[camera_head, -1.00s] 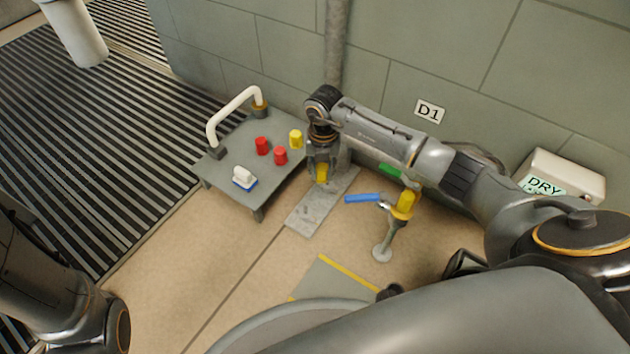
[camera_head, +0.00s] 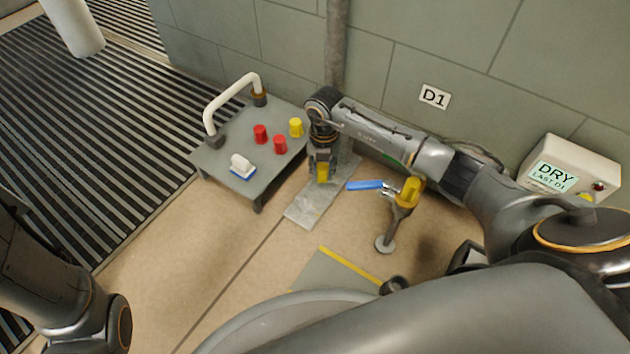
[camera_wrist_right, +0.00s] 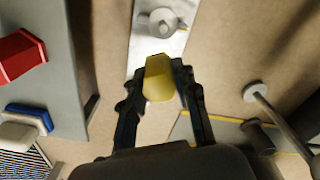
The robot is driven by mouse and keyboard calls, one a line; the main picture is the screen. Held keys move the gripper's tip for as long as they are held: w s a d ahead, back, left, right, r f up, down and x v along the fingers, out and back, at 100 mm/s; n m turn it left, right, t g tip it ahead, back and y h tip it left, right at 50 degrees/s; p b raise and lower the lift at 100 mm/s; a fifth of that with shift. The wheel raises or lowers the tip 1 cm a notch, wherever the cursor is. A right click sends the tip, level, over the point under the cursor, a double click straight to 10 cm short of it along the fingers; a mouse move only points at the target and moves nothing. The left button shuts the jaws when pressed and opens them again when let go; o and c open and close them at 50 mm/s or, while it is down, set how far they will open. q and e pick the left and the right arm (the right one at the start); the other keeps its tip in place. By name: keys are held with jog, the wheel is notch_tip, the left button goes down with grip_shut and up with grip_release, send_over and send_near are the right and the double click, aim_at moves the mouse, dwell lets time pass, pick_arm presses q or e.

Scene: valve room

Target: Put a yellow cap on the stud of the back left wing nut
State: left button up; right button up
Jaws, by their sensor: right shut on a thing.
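My right gripper (camera_head: 322,172) is shut on a yellow cap (camera_head: 322,173) above the grey plate (camera_head: 303,211) on the floor. In the right wrist view the yellow cap (camera_wrist_right: 158,80) sits between the fingertips of my right gripper (camera_wrist_right: 160,88). Ahead of it in that view, a metal wing nut with a stud (camera_wrist_right: 160,20) is on the plate (camera_wrist_right: 172,47); the cap is apart from it in the picture. I cannot tell which wing nut it is; the others are hidden or cut off. A second yellow cap (camera_head: 296,127) stands on the low table. My left gripper is out of view.
The low grey table (camera_head: 215,160) has a white handle (camera_head: 232,93), two red caps (camera_head: 260,134) and a white-and-blue brush-like object (camera_head: 242,167). A post with a blue lever (camera_head: 365,185) and yellow top (camera_head: 409,191) stands right of the plate. The wall and pipe (camera_head: 337,45) are behind.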

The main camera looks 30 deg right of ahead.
jog(key=shift+w+d, duration=0.2)
jog(key=shift+d, duration=0.05)
jog(key=shift+w+d, duration=0.2)
jog(key=shift+d, duration=0.05)
jog(key=shift+w+d+f+b, duration=0.1)
jog(key=shift+w+d+b, duration=0.25)
jog(key=shift+d+b, duration=0.15)
jog(key=shift+w+d, duration=0.2)
jog(key=shift+d, duration=0.1)
jog(key=shift+w+d, duration=0.2)
jog(key=shift+d, duration=0.05)
jog(key=shift+w+d+b, duration=0.15)
jog(key=shift+d+b, duration=0.1)
jog(key=shift+b, duration=0.05)
jog(key=shift+w+r, duration=0.1)
jog(key=shift+r, duration=0.1)
